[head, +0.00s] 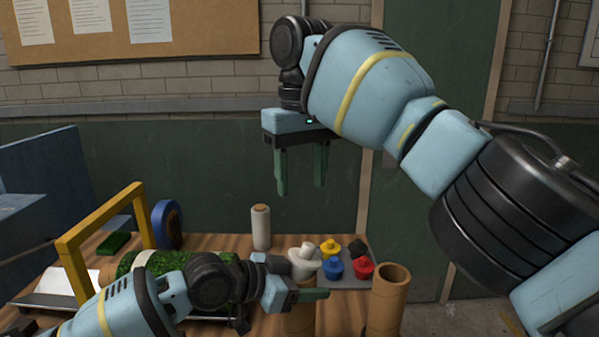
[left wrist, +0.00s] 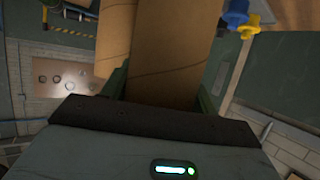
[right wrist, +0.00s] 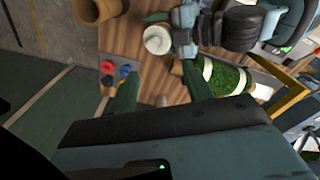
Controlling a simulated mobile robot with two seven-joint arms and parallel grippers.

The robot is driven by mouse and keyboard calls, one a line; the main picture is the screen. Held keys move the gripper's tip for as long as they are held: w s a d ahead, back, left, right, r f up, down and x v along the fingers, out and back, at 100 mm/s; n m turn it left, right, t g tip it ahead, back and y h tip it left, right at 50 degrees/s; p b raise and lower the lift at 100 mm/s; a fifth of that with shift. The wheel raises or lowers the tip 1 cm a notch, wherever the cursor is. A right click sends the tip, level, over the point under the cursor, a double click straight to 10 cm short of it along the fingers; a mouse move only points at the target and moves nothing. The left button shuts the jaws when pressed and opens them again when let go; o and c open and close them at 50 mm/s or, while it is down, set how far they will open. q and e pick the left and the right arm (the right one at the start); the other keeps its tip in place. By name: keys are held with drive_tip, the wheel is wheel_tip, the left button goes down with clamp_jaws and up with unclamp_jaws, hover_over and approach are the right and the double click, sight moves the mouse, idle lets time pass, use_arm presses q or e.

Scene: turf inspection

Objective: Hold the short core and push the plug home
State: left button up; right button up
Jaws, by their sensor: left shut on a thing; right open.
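The short brown core (head: 298,322) stands at the front of the wooden table, partly hidden behind my left gripper (head: 312,294). My left gripper is shut around it; the left wrist view shows the core (left wrist: 172,60) between the fingers. A white plug (head: 304,264) with a wide flange sits at the core's top; how deep it sits is hidden. It also shows in the right wrist view (right wrist: 157,40). My right gripper (head: 300,186) is open and empty, fingers pointing down, well above the white plug.
A taller brown core (head: 388,300) stands close on the right. Behind, a grey tray (head: 345,283) holds yellow, black, blue and red plugs. A pale roll (head: 261,227) stands behind left. A yellow frame (head: 75,245) and green turf roll (head: 165,263) are at left.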

drive_tip(key=shift+r, duration=0.2)
drive_tip(key=shift+c, duration=0.3)
drive_tip(key=shift+c, duration=1.1)
drive_tip(key=shift+w+d+f, duration=0.1)
drive_tip(key=shift+w+f, duration=0.1)
drive_tip(key=shift+f, duration=0.25)
drive_tip(key=c, duration=0.5)
drive_tip(key=f+n, duration=0.1)
drive_tip(key=f+n+y, duration=0.1)
drive_tip(key=d+f+n+t, duration=0.1)
drive_tip(key=f, duration=0.1)
drive_tip(key=shift+w+d+f+y, duration=0.1)
drive_tip(key=shift+w+y, duration=0.2)
drive_tip(key=shift+y, duration=0.1)
clamp_jaws()
drive_tip(key=shift+s+d+f+n+t+y, duration=0.2)
drive_tip(key=shift+s+f+n, duration=0.1)
drive_tip(key=shift+f+n, duration=0.15)
drive_tip(key=shift+s+d+f+n+t+y, duration=0.25)
drive_tip(key=shift+f+n, duration=0.1)
drive_tip(key=shift+f, duration=0.15)
drive_tip(key=shift+f, duration=0.1)
